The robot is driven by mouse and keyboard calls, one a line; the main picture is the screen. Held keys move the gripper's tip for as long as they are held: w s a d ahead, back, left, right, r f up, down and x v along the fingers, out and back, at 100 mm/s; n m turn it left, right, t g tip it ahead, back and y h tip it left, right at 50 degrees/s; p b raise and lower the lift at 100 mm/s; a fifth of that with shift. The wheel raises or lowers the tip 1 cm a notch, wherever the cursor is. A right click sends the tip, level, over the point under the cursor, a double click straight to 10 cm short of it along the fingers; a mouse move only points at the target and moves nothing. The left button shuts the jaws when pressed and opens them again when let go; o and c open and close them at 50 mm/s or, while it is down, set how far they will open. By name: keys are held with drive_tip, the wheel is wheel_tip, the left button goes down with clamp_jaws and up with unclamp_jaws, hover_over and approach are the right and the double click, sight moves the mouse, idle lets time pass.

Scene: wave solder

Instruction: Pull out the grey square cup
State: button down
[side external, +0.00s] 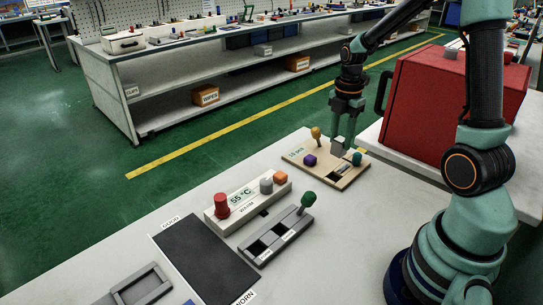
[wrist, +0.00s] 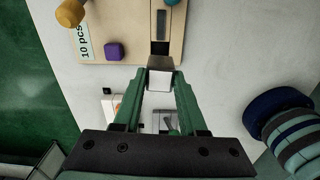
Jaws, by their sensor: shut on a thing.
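In the wrist view, the cup (wrist: 160,80) is pinched between the green fingertips of my gripper (wrist: 160,84), in line with a dark slot in the board (wrist: 125,50). My gripper is shut on the cup. I cannot tell whether the cup still touches the board.
The board carries a yellow knob (side external: 316,133), a purple block (side external: 310,160) and a teal knob (side external: 357,158). A red case (side external: 430,105) stands close behind at the right. A "55 °C" block (side external: 242,198) and a grey slotted tray (side external: 272,238) lie nearer.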

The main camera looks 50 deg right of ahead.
sight(341, 140)
wheel_tip(341, 140, up, 11)
drive_tip(key=shift+f, duration=0.2)
drive_tip(key=shift+f, duration=6.1)
idle(1.1)
